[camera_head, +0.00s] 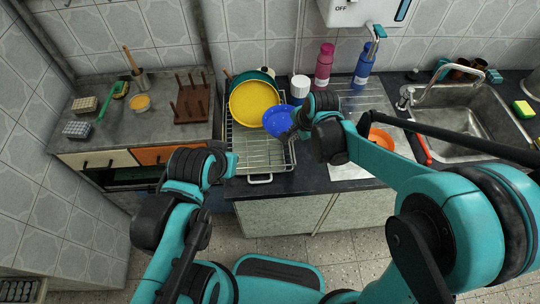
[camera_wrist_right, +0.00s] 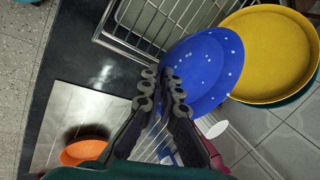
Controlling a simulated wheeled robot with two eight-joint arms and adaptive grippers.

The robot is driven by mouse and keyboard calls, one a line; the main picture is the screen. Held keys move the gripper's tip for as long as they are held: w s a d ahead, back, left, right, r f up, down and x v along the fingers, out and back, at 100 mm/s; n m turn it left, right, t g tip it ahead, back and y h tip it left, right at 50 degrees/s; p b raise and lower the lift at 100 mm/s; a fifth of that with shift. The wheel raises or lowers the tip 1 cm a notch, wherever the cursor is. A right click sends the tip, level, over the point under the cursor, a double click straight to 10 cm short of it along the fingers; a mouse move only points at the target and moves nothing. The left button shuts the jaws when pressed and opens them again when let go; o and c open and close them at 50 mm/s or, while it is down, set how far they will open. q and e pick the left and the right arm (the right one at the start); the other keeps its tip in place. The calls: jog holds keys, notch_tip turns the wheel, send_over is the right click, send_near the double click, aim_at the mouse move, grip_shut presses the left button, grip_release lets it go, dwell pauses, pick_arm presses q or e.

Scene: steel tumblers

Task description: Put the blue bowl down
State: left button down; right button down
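The blue bowl (camera_head: 279,121) is tilted at the right side of the wire dish rack (camera_head: 262,158), beside a larger yellow dish (camera_head: 254,102). In the right wrist view the blue bowl (camera_wrist_right: 208,68) shows pale specks, and the yellow dish (camera_wrist_right: 268,50) is behind it. My right gripper (camera_head: 294,131) is at the bowl's near right edge. In the wrist view its fingertips (camera_wrist_right: 160,74) are close together at the bowl's rim and look shut on it. Whether the bowl touches the rack is unclear. My left gripper (camera_head: 222,163) is near the rack's left front; its fingers are unclear.
A pink bottle (camera_head: 324,66) and a blue bottle (camera_head: 363,68) stand behind. An orange bowl (camera_head: 381,138) is right of my right gripper, by the sink (camera_head: 462,125). The rack's front part is empty. A wooden peg rack (camera_head: 192,101) stands on the left counter.

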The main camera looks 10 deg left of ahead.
jog(key=s+a+f+b, duration=0.1)
jog(key=s+a+f, duration=0.3)
jog(key=a, duration=0.1)
jog(key=shift+s+f+b, duration=0.15)
jog(key=shift+s+b, duration=0.15)
jog(key=shift+b, duration=0.05)
jog(key=shift+f+b, duration=0.85)
jog(key=shift+f, duration=1.15)
jog(key=shift+f, duration=0.1)
jog(key=c, duration=2)
grip_release()
